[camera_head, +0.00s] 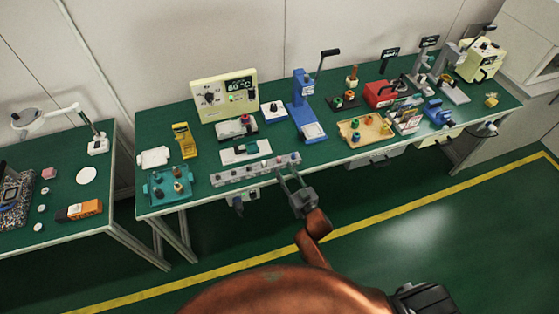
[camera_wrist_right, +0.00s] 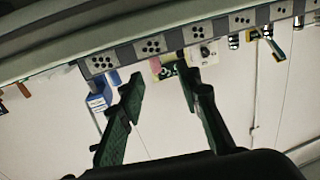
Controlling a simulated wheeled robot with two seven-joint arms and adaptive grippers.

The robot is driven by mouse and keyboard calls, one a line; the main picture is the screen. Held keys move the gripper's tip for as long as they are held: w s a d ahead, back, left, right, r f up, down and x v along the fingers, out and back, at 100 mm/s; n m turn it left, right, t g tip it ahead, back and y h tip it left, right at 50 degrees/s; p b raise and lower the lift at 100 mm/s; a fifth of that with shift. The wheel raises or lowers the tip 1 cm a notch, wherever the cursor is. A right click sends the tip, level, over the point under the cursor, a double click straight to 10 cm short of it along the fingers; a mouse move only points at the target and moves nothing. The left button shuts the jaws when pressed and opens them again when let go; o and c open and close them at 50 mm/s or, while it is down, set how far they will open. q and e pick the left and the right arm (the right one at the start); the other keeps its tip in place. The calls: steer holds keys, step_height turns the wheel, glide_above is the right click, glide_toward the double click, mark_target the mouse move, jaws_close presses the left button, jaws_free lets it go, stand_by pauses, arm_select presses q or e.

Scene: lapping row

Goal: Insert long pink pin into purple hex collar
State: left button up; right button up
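A grey strip block (camera_head: 232,178) lies along the table's front edge, with several small pins or collars standing along its top. Small pink-purple pieces (camera_head: 279,160) stand near its right end. They are too small to tell which is the long pink pin and which the purple hex collar. My right gripper (camera_head: 288,172) is open and empty just in front of the strip's right end. In the right wrist view its two fingers (camera_wrist_right: 160,88) are spread wide with nothing between them. A pink piece (camera_wrist_right: 156,66) shows beyond the fingers, beside the strip (camera_wrist_right: 120,57). My left gripper is not in view.
Behind the strip stand a white fixture (camera_head: 240,155), a yellow control box (camera_head: 210,97) and a blue press (camera_head: 301,115). A teal tray (camera_head: 157,190) is at left, and a tan tray (camera_head: 350,124) at right. The floor in front is clear.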

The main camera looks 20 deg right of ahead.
mark_target(280, 161)
steer(key=w, duration=0.4)
steer(key=w+b, duration=0.1)
steer(key=w, duration=0.2)
steer(key=shift+a+f, duration=0.15)
steer(key=shift+a, duration=0.2)
jaws_close()
